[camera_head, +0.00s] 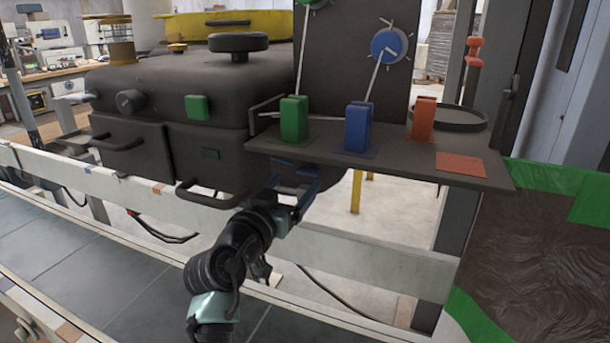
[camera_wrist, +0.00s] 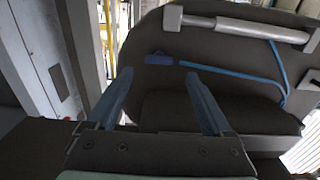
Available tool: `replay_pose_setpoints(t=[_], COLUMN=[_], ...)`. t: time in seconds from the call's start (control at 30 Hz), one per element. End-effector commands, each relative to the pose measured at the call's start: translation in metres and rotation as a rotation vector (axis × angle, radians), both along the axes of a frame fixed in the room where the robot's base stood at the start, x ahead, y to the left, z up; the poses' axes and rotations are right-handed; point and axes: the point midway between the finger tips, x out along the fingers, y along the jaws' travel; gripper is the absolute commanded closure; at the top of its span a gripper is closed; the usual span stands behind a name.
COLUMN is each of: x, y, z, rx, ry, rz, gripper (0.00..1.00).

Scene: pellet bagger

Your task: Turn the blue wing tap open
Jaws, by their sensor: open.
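The blue wing tap (camera_wrist: 158,58) shows in the wrist view as a small blue bar on the dark machine body, beside the end of a thin blue line (camera_wrist: 232,76). It lies just beyond my fingertips, roughly between them in the picture. My gripper (camera_wrist: 156,76) is open with nothing between its two blue-grey fingers. In the head view my gripper (camera_head: 296,184) reaches up under the front edge of the dark shelf (camera_head: 400,170). The shelf and my fingers make it hard to pick out the tap there. I cannot tell whether a finger touches it.
Green (camera_head: 294,118), blue (camera_head: 357,127) and orange (camera_head: 423,118) blocks stand on the shelf. A blue dial (camera_head: 388,45) is behind them. A dark handle (camera_head: 205,195) juts out left of my gripper. A pale rail (camera_head: 370,262) runs below. A silver bar (camera_wrist: 245,26) crosses above the tap.

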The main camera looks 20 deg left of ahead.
Motion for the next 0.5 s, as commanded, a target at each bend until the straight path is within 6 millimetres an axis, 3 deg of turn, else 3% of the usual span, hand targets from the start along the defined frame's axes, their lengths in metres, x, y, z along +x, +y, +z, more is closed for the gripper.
replay_pose_setpoints(t=[0.2, 0.5], x=[0.033, 0.053], y=[-0.002, -0.003], z=[0.0, 0.0], rx=[0.0, 0.0], ry=[0.0, 0.0], rz=[-0.002, -0.001], gripper=[0.15, 0.15])
